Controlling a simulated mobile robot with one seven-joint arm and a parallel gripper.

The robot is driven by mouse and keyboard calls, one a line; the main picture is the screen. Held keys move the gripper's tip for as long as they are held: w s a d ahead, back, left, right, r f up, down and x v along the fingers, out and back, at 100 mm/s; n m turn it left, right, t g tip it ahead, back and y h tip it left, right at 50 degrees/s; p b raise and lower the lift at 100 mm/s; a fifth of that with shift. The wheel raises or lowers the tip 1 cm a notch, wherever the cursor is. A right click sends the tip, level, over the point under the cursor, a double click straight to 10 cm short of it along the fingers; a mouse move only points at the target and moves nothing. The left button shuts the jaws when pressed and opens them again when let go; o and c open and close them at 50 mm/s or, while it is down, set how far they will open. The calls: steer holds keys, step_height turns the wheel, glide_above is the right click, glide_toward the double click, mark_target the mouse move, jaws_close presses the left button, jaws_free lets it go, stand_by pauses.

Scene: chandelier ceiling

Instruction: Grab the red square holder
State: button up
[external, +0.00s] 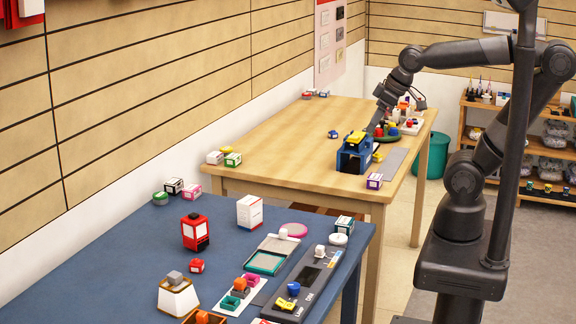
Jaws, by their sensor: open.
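My gripper (376,125) is small in the external view. It points down over the far right part of the wooden table, beside a group of small coloured items. It is open, and nothing shows between its fingers. A red, square-sided holder (195,232) with a pale front panel stands upright on the blue table in the foreground, far from my gripper.
A dark blue box-like holder (354,155) with a yellow item on top stands near my gripper on the wooden table (280,140). The wooden table's middle is clear.

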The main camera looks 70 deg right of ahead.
steer(key=w+a+n, duration=0.4)
steer(key=w+a, duration=0.3)
steer(key=w, duration=0.4)
steer(key=n+g+y, duration=0.3)
steer(key=n+y, duration=0.3)
steer(key=n, duration=0.2)
glide_above(196, 257)
steer(key=s+d, duration=0.2)
steer(key=d, duration=0.4)
step_height(196, 257, down, 19)
steer(key=shift+n, duration=0.3)
steer(key=x, duration=0.6)
steer(key=shift+w+f, duration=0.15)
steer(key=shift+f, duration=0.2)
steer(key=x, duration=0.5)
steer(key=shift+s+a, duration=0.15)
steer(key=shift+s, duration=0.15)
steer(key=c, duration=1)
